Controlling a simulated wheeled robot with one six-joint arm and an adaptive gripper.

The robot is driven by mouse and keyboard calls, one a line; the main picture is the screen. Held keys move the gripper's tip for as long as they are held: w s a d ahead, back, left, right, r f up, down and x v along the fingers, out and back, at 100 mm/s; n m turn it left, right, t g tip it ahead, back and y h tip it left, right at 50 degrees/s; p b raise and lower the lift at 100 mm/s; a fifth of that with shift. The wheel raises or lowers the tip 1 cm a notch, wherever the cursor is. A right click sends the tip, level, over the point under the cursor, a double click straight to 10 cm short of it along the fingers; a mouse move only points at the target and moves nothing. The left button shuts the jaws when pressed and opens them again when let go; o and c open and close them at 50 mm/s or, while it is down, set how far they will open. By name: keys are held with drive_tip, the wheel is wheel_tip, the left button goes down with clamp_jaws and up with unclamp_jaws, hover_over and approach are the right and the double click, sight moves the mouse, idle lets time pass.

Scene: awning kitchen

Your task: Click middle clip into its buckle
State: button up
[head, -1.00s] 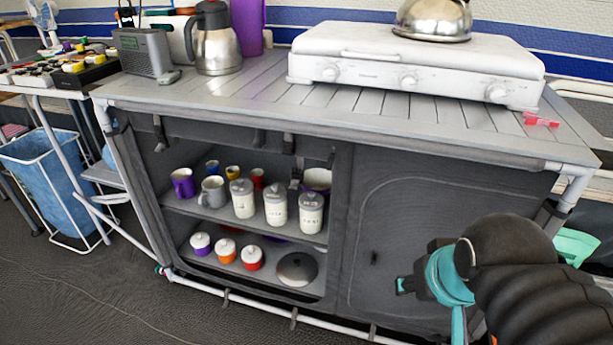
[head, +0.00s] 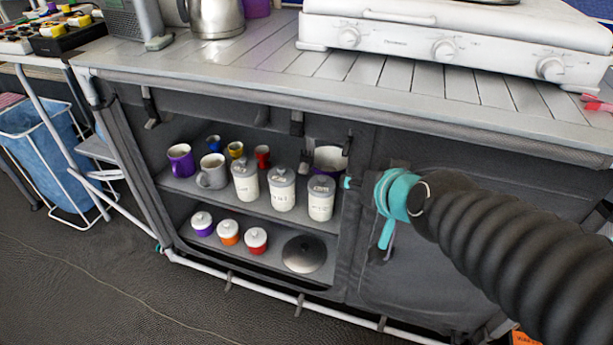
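The cabinet's left opening has a rolled-up dark fabric cover (head: 205,112) along its top edge, with dark straps hanging over it. The left strap (head: 150,105) hangs near the left corner. A darker clip or buckle piece (head: 297,124) hangs near the middle of the cabinet front. Another dark strap end (head: 347,143) is to its right. I cannot tell whether the middle clip is joined to its buckle.
Shelves hold mugs (head: 212,172), white canisters (head: 282,188), small lidded pots (head: 228,232) and a dark lid (head: 304,253). A white stove (head: 450,45) stands on the slatted worktop (head: 240,70). A blue bin (head: 45,150) stands at left.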

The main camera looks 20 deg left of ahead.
drive_tip(key=w+a+f+t+y, duration=0.1)
drive_tip(key=w+a+f, duration=0.1)
drive_tip(key=a, duration=0.5)
drive_tip(key=m+t+h+b, duration=0.3)
drive_tip(key=t+h+b, duration=0.2)
drive_tip(key=t+h, duration=0.3)
approach(303, 172)
drive_tip(key=w, duration=1.1)
drive_tip(key=shift+d+f+b, duration=0.25)
drive_tip(key=shift+d+b, duration=0.1)
clamp_jaws()
